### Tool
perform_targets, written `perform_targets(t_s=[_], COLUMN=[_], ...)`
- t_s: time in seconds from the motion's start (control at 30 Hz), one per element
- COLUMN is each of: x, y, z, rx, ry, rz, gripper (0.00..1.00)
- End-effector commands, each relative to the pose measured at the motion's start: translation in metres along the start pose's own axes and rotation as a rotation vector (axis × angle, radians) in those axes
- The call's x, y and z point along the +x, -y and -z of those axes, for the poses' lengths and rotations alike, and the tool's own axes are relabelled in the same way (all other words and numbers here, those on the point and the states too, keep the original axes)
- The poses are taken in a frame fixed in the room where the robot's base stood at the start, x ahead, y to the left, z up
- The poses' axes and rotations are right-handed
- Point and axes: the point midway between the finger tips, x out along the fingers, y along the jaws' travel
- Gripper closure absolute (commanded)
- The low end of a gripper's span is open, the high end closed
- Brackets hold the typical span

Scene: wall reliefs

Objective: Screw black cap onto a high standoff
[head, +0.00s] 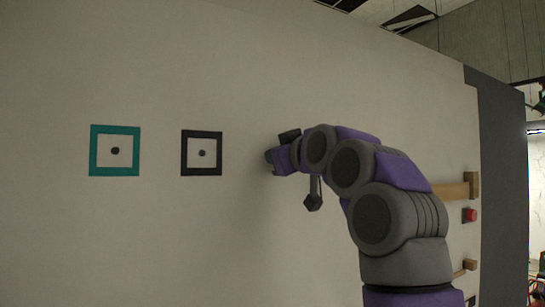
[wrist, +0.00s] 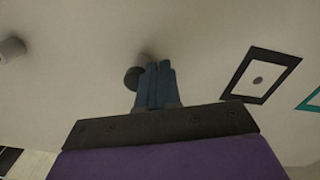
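My gripper (head: 271,157) is close to the pale wall in the head view, right of the black square frame. In the wrist view its blue fingers (wrist: 157,70) point at the wall and lie close together. A dark round piece (wrist: 132,78), perhaps the black cap, shows just left of the fingertips, partly hidden by them. A small brownish bump (wrist: 147,57) shows at the tips; I cannot tell if it is a standoff. Whether the fingers grip anything is unclear. A grey cylinder (wrist: 12,50) sticks out at the upper left.
A teal square frame (head: 94,151) and a black square frame (head: 185,153) each surround a dark dot. The black one also shows in the wrist view (wrist: 286,78). Right of my arm are a wooden bar (head: 456,190) and a red button (head: 469,215).

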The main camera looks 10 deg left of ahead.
Motion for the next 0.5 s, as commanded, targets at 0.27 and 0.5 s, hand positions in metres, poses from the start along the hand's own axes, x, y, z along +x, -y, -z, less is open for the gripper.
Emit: perform_targets(t_s=[0.27, 0.5], x=[0.0009, 0.0029], y=[-0.0018, -0.0030], z=[-0.0051, -0.0079], rx=[-0.150, -0.230], ry=[0.002, 0.005], rz=[-0.004, -0.004], gripper=[0.90, 0.90])
